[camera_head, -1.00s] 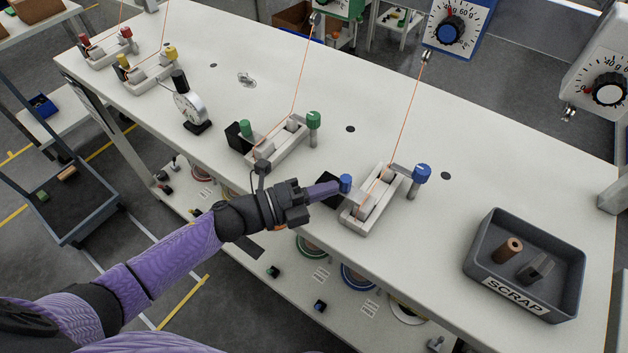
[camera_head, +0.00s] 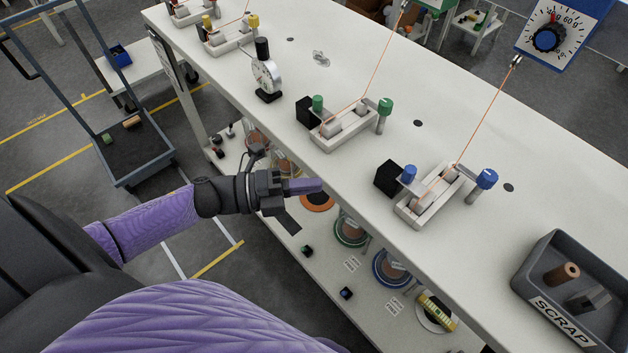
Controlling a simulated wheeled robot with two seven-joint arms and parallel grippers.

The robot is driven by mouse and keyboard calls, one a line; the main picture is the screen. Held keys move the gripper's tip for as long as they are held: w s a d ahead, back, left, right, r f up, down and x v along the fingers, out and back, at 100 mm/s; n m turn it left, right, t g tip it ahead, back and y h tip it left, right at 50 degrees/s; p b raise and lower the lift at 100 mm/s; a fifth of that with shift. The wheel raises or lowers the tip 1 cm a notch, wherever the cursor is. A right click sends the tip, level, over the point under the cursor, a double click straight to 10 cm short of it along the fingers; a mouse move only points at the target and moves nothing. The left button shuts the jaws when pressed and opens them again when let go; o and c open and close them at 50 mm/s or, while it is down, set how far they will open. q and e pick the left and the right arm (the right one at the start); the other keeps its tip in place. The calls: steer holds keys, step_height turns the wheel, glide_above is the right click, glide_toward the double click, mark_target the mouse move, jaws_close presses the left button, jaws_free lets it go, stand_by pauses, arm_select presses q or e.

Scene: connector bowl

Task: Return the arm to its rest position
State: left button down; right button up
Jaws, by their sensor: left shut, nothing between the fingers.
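My left arm (camera_head: 150,222) comes in from the left, purple with dark joints. Its left gripper (camera_head: 318,186) is shut and empty. It is in front of the bench's near edge, seen over the lower shelf, apart from the fixtures. The blue-knobbed fixture (camera_head: 432,196), with a black block (camera_head: 389,178) at its left side and an orange wire running up from it, stands on the bench to the right of the gripper. My right gripper is not in view.
The white bench (camera_head: 350,85) runs diagonally. A grey SCRAP bin (camera_head: 540,262) holds a brown cylinder and a dark piece. Spools lie on the lower shelf (camera_head: 300,235). A cart (camera_head: 135,150) stands at left.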

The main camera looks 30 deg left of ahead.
arm_select(q)
steer(key=s+a+f+n+y, duration=0.1)
steer(key=a+f+n+y, duration=0.1)
steer(key=f+n+y, duration=0.4)
steer(key=s+a+f+n+t+y, duration=0.1)
steer(key=a+f+n+y, duration=0.1)
steer(key=f+n, duration=0.35)
steer(key=s+a+f+n+y, duration=0.2)
steer(key=a+f+n+y, duration=0.15)
steer(key=f, duration=0.45)
steer(key=s+d+f+n+g+y, duration=0.1)
steer(key=s+d+f+n+g, duration=0.1)
steer(key=s+f, duration=0.3)
steer(key=s+d+f+n+g+y, duration=0.1)
steer(key=s+f+n+g, duration=0.4)
steer(key=s, duration=0.7)
steer(key=s+d+f+n+g+y, duration=0.1)
steer(key=s+d+f+n+g, duration=0.2)
steer(key=s, duration=0.6)
step_height(320, 180, down, 2)
steer(key=shift+d+f+n+g+b, duration=0.2)
steer(key=shift+d+n+g+b, duration=0.2)
steer(key=shift+n+g, duration=0.15)
